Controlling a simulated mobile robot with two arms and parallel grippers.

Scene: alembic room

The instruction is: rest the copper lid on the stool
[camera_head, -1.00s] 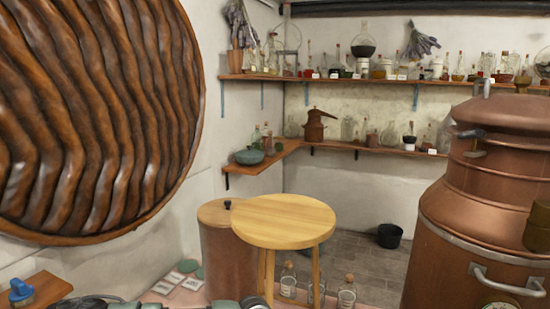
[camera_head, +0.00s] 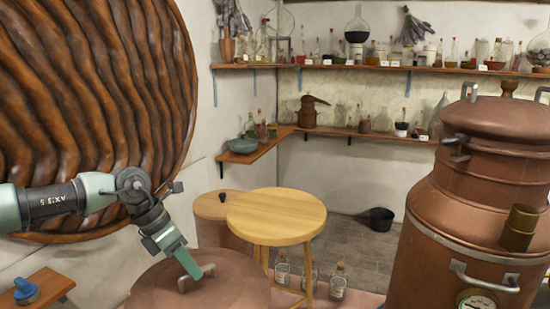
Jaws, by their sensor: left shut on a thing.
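The copper lid (camera_head: 228,288) is a broad, dull brown disc with a small handle on top, at the bottom left of the head view. Its lower edge is cut off by the frame. My left gripper (camera_head: 193,275) comes in from the left and is shut on the lid's handle. What lies under the lid is hidden. The stool (camera_head: 280,212) has a round, pale wooden top, bare, and stands behind the lid and to its right. My right gripper is not in view.
A copper drum (camera_head: 212,206) with a dark knob stands just behind the stool's left side. A large copper still (camera_head: 440,225) stands on the right. Glass bottles (camera_head: 338,281) are on the floor by the stool legs. A black bucket (camera_head: 381,219) is further back.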

